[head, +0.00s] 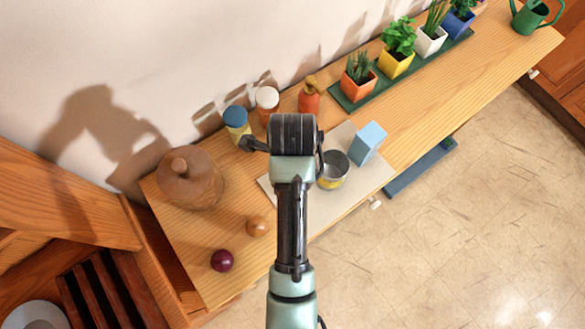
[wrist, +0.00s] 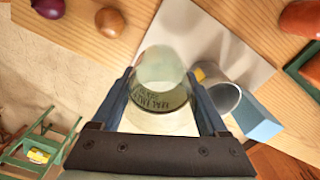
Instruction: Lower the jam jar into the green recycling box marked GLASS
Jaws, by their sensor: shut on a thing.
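In the wrist view, my gripper (wrist: 160,76) is shut on the jam jar (wrist: 158,92), a clear glass jar with a dark printed band whose words I cannot read. The jar sits between the two fingers, above the wooden counter and pale mat. In the head view, my gripper (head: 287,150) is over the counter, and my arm hides the jar. I cannot make out a green recycling box marked GLASS in either view. A green open frame (wrist: 35,150) with a yellow patch shows at the lower left of the wrist view; I cannot tell what it is.
A tin can (head: 333,170) and blue carton (head: 367,141) stand on the pale mat (head: 373,173), close right of my gripper. Two onions (head: 222,260) lie in front; plants line the back right.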

